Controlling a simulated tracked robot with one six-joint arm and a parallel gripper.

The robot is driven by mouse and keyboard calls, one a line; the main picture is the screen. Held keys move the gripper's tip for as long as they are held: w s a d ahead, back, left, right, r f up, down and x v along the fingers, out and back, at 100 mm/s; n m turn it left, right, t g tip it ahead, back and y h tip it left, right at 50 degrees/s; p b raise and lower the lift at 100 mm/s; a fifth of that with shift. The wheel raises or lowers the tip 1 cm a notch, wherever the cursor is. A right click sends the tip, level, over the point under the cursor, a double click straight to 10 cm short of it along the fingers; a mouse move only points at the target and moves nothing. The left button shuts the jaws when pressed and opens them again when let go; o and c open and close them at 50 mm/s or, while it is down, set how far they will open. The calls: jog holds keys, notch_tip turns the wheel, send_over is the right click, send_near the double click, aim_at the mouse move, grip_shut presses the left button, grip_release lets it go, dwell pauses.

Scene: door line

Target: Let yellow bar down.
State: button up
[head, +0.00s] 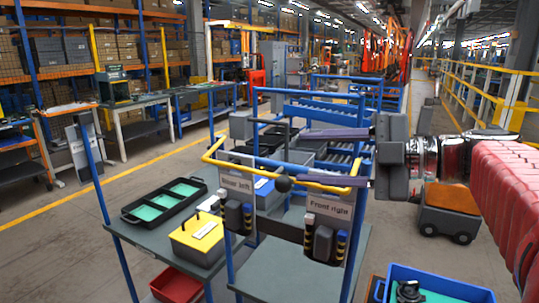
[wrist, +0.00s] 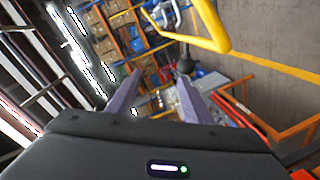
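The yellow bar (head: 240,168) is a bent rail at the top of blue posts in the middle of the head view, roughly level. A black ball knob (head: 283,184) sits by its front edge. In the wrist view the yellow bar (wrist: 208,25) curves at the upper right, with the knob (wrist: 185,66) close to the right fingertip. My gripper (head: 287,153) reaches in from the right, its two fingers wide apart. In the wrist view my gripper (wrist: 158,76) shows nothing clamped between the fingers. Whether a finger touches the bar or knob I cannot tell.
Below the bar, a grey table carries a black tray (head: 165,200) with green inserts and a yellow-topped box (head: 197,236). A "Front right" sign (head: 329,208) hangs on the right post. A blue bin (head: 435,285) stands lower right.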

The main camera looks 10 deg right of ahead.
jog(key=shift+v, duration=2.15)
jog(key=w+a+f+m+g+h, duration=0.1)
jog(key=a+f+m+h, duration=0.25)
jog(key=a+m, duration=1)
jog(key=s+d+f+m+g+h, duration=0.1)
jog(key=s+d+f+m+h, duration=0.2)
jog(key=f, duration=0.5)
jog(key=s+d+f+m+h, duration=0.2)
jog(key=s+f+m+h, duration=0.1)
jog(key=f, duration=0.6)
jog(key=s+d+f+m+g+h, duration=0.1)
jog(key=s+d+f+m+h, duration=0.2)
jog(key=f, duration=0.6)
jog(key=shift+s+d+g+h, duration=0.3)
jog(key=shift+s+h, duration=0.05)
jog(key=shift+s, duration=0.85)
jog(key=shift+a, duration=0.1)
